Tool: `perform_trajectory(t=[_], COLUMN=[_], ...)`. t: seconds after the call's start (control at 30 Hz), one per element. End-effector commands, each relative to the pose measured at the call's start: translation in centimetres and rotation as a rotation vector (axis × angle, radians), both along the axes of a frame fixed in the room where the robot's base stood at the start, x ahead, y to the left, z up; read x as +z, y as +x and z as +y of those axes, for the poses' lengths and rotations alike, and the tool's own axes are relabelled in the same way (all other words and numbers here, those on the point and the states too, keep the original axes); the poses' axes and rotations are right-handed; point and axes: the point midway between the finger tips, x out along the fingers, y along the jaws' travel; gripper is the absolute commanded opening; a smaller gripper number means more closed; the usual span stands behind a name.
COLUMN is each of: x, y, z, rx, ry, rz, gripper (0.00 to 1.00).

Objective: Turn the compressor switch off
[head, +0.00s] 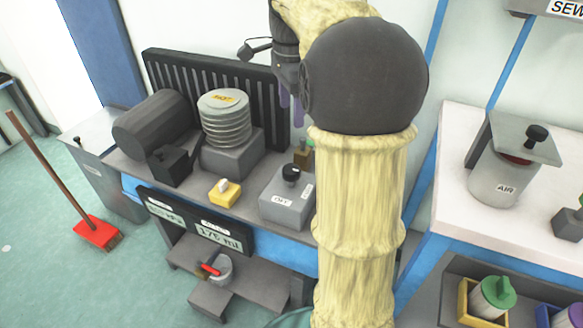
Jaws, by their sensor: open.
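A grey switch box (283,210) with a black knob (291,174) stands at the front right of the bench. A label on its front reads OFF, and a second label on its right side is too small to read. A small yellow box (225,194) with a white top piece sits to its left. I cannot tell for sure which of the two is the compressor switch. My gripper (291,101) is partly hidden behind my arm. Its purplish fingers point down, apart, above and behind the grey box, holding nothing visible.
A dark cylinder (150,125) and a ribbed bellows (226,125) stand behind on the bench, before a black slatted panel (190,75). A display (190,220) is on the bench front. A white table (455,130) with an AIR canister (500,178) stands right.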

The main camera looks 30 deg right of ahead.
Motion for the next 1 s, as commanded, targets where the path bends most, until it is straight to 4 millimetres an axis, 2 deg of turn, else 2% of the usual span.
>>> perform_trajectory(t=[0.13, 0.27, 1.0], x=[-0.9, -2.6, -15.6], y=[0.0, 0.0, -0.1], z=[0.0, 0.0, -0.1], rx=[0.001, 0.001, -0.001], ry=[0.000, 0.000, 0.000], rz=[0.000, 0.002, 0.001], gripper=[0.64, 0.64, 0.64])
